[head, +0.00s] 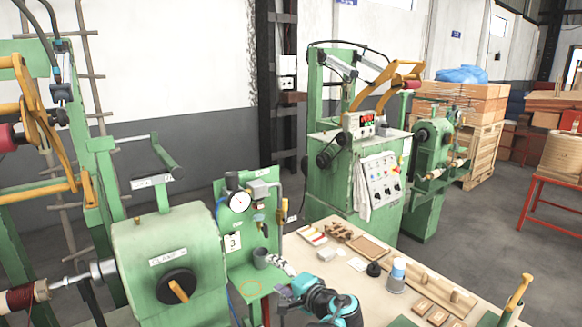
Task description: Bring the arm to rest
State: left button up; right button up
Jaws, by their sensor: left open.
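My left gripper (284,292) shows small at the bottom centre, in front of the green shelf and beside the left edge of the wooden table. It is open, and I see nothing between its fingers. My dark arm with teal bands runs from it toward the bottom edge of the picture. My right gripper is not in view.
A green winding machine (170,255) stands close on the left.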

pick_arm(q)
jog(key=s+a+f+n+g+h, duration=0.2)
jog(key=s+a+n+g+h, duration=0.15)
jog(key=s+a, duration=0.9)
jog(key=s+a+f+n+h, duration=0.1)
jog(key=s+f+n+h, duration=0.1)
jog(key=s, duration=0.6)
jog(key=s+f+n+h, duration=0.3)
jog(key=s+f+h, duration=0.1)
jog(key=s, duration=0.5)
jog(key=shift+a+f+n+g, duration=0.35)
jog(key=shift+f+g, duration=0.1)
